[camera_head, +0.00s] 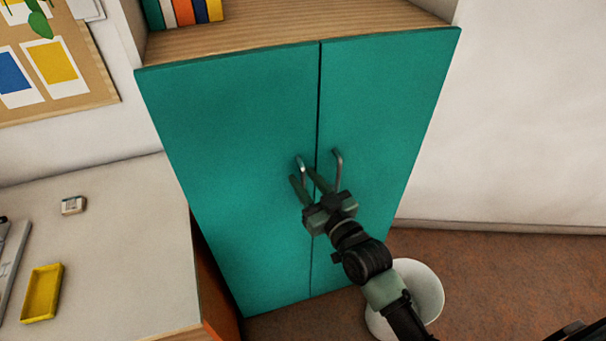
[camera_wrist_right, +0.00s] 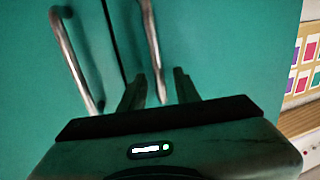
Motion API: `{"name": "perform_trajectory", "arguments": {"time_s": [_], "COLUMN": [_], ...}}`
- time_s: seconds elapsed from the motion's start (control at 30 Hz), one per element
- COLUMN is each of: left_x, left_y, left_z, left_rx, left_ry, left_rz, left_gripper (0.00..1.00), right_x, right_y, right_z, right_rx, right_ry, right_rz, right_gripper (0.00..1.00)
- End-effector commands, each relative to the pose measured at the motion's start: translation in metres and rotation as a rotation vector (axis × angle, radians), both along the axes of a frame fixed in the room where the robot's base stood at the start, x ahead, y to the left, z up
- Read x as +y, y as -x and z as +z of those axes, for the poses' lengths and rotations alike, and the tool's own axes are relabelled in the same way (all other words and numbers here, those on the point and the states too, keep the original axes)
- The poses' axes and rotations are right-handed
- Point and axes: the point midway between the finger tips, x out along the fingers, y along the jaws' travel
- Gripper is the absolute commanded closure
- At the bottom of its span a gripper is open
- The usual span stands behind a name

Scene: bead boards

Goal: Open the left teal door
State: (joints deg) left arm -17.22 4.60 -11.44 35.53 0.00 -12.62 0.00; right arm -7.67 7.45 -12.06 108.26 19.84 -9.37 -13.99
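The left teal door (camera_head: 235,130) is shut, flush beside the right teal door (camera_head: 385,100). Its curved metal handle (camera_head: 299,162) is near the middle seam. My right gripper (camera_head: 301,176) is open at this handle. In the right wrist view the left door's handle (camera_wrist_right: 151,40) runs down between the two spread fingers (camera_wrist_right: 160,80), with a gap at least on one side. Whether a finger touches it I cannot tell. The right door's handle (camera_head: 338,165) is to the right of the gripper in the head view. My left gripper is not in view.
A desk (camera_head: 115,250) with a yellow tray (camera_head: 42,293) stands left of the cabinet, close to the left door's side. A white bin (camera_head: 425,290) is on the floor below my right arm. Books (camera_head: 183,12) stand on the shelf above the doors.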

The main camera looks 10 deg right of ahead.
Motion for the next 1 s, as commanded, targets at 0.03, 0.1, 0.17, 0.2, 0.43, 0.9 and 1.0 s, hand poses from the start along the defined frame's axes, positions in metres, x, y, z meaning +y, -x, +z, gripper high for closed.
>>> {"name": "perform_trajectory", "arguments": {"time_s": [0.03, 0.1, 0.17, 0.2, 0.43, 0.9, 1.0], "left_x": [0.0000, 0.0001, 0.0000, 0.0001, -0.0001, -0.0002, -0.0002], "left_y": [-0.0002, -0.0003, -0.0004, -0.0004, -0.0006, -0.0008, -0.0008], "left_z": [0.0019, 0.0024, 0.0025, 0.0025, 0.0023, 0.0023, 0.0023], "left_rx": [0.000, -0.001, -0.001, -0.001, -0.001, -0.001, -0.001], "left_ry": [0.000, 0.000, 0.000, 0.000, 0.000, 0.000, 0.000], "left_rz": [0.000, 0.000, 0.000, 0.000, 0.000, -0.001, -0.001], "left_gripper": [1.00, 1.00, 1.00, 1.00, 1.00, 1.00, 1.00], "right_x": [0.0016, 0.0028, 0.0034, 0.0036, 0.0036, 0.0034, 0.0034], "right_y": [-0.0054, -0.0095, -0.0115, -0.0122, -0.0122, -0.0119, -0.0119], "right_z": [0.0013, 0.0004, 0.0000, 0.0001, -0.0003, -0.0005, -0.0005], "right_rx": [-0.001, 0.000, 0.001, 0.000, 0.000, 0.001, 0.001], "right_ry": [0.000, 0.000, 0.000, 0.000, 0.000, 0.000, 0.000], "right_rz": [0.000, 0.000, 0.000, 0.000, 0.000, 0.000, 0.000], "right_gripper": [0.68, 0.68, 0.68, 0.68, 0.73, 1.00, 1.00]}}
